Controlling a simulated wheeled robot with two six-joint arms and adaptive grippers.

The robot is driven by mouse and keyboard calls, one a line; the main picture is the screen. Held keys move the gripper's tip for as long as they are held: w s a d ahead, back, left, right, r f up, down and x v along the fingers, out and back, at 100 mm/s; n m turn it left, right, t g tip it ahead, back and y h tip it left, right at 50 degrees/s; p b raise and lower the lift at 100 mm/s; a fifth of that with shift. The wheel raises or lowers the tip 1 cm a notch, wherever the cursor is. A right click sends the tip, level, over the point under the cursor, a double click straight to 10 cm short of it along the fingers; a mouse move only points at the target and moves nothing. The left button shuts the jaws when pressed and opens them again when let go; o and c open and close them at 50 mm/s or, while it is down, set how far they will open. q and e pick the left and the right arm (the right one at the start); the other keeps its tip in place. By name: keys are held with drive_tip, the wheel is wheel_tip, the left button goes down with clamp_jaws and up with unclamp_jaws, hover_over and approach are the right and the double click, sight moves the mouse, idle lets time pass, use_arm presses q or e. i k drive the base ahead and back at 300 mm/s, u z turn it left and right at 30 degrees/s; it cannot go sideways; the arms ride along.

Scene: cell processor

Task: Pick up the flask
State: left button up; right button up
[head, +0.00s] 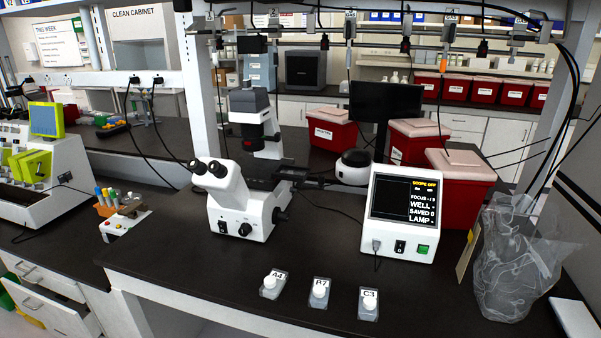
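Three small clear flasks with white caps stand in a row near the front edge of the dark bench. The left flask (270,288) is labelled A4. The middle flask (319,297) has a label that looks like R7. The right flask (368,307) is labelled C3. They stand apart from each other, and nothing touches them. Neither of my grippers shows in the head view.
A white microscope (240,208) and a control box with a screen (403,217) stand behind the flasks. A crumpled clear bag (515,265) is at the right. Red bins (460,190) stand further back. The bench left of the flasks (190,275) is clear.

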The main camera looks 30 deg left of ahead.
sight(272, 287)
drive_tip(key=u, duration=1.25)
